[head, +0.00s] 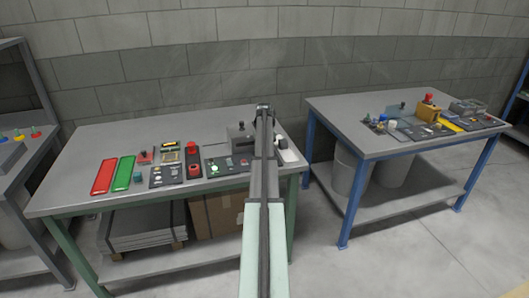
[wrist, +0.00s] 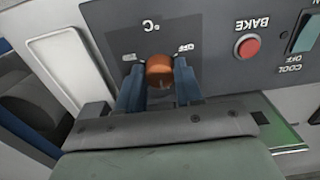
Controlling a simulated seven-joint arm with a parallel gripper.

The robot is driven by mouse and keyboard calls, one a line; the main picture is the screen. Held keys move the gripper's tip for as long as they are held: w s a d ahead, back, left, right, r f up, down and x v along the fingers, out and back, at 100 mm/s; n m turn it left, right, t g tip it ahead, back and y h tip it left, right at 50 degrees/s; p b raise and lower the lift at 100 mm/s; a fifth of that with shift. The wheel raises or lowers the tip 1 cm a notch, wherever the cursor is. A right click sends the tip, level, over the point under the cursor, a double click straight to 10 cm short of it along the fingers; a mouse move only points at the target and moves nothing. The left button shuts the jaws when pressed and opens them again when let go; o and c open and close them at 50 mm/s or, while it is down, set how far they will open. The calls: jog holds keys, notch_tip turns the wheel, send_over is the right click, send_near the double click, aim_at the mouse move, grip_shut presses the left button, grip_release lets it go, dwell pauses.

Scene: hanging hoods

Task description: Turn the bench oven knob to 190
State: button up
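The bench oven's dark front panel (wrist: 215,55) fills the upper part of the wrist view, its lettering upside down. An orange knob (wrist: 160,68) sits on it below a °C mark. The knob's pointer is hard to make out. In the head view my gripper (head: 264,108) is at the green-legged bench, in front of a grey box, and my arm hides the knob.
A red BAKE button (wrist: 249,47) and a green rocker switch (wrist: 305,32) are to the right of the knob. The green-legged bench (head: 95,140) carries red and green trays and several small panels. A blue-legged bench (head: 345,112) stands to the right.

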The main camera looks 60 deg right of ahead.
jog(key=c, duration=0.5)
jog(key=m, duration=0.5)
jog(key=shift+m, duration=0.3)
jog(key=m, duration=0.6)
dwell(0.4)
jog(key=o, duration=1)
jog(key=shift+o, duration=0.2)
jog(key=shift+r, duration=0.1)
